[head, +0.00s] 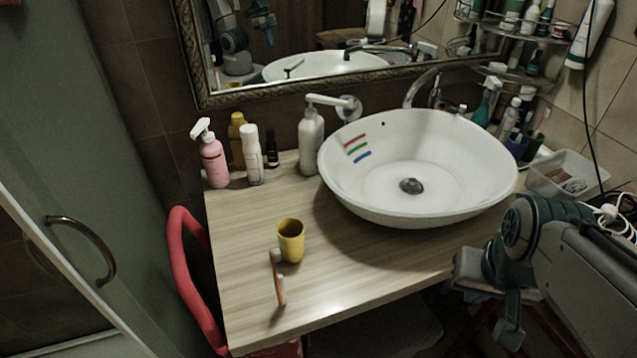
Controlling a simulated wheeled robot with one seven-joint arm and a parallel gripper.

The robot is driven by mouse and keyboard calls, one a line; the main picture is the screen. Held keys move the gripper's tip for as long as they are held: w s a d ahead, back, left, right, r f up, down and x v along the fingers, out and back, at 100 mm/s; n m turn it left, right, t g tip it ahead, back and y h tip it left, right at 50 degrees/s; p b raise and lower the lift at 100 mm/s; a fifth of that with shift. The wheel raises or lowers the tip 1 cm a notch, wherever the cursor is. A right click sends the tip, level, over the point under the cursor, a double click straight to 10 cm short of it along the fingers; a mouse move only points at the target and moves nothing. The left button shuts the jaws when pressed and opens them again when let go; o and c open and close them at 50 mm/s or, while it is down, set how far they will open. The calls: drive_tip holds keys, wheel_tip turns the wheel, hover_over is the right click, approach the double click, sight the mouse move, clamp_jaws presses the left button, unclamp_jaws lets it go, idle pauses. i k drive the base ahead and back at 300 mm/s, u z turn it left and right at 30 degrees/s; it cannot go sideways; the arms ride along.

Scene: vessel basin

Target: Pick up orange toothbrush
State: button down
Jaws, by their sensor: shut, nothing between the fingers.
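The orange toothbrush (277,279) is at the front left of the wooden counter, just left of and in front of a yellow cup (290,241).
A white basin (345,190) fills the counter's middle and right. A pink spray bottle (214,161) and other bottles stand along the back. A red chair-like frame (185,270) is at the left edge. The counter's front strip is clear between toothbrush and gripper.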

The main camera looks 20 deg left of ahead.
sight(275, 256)
drive_tip(key=u, duration=0.2)
drive_tip(key=k, duration=0.65)
drive_tip(key=u, duration=1)
drive_tip(key=i, duration=0.5)
